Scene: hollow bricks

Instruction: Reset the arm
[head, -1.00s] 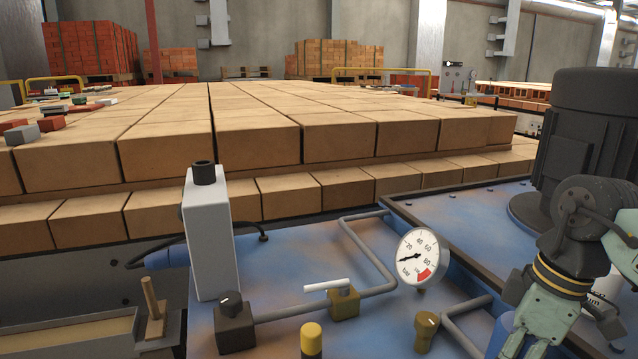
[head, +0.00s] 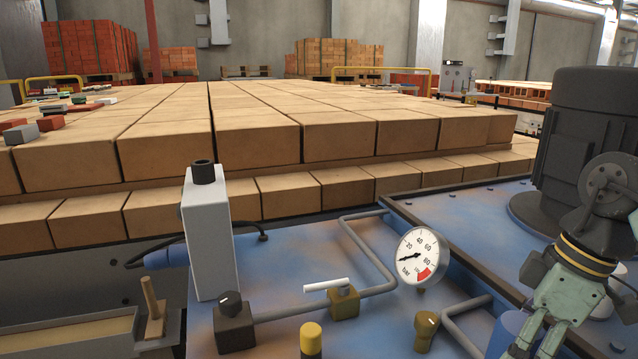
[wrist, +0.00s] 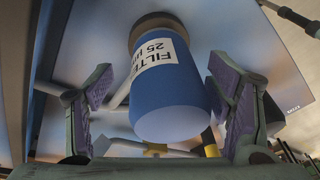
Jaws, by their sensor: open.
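My gripper (head: 552,345) is at the lower right of the head view, partly cut off by the bottom edge. In the wrist view my gripper (wrist: 168,100) has its two purple-padded fingers spread wide apart. A blue filter canister (wrist: 172,105) with a white label reading "FILTER 25" shows between the fingers in that picture. No finger visibly closes on it, and I cannot tell its exact depth from the pads. In the head view my arm hides much of the area behind it.
A pressure gauge (head: 422,256), a white-handled valve (head: 343,302), a grey box (head: 208,235) and a yellow-capped knob (head: 311,338) stand on the blue machine top (head: 290,270). A large dark motor (head: 590,140) rises behind my arm. Stacked tan bricks (head: 256,136) fill the back.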

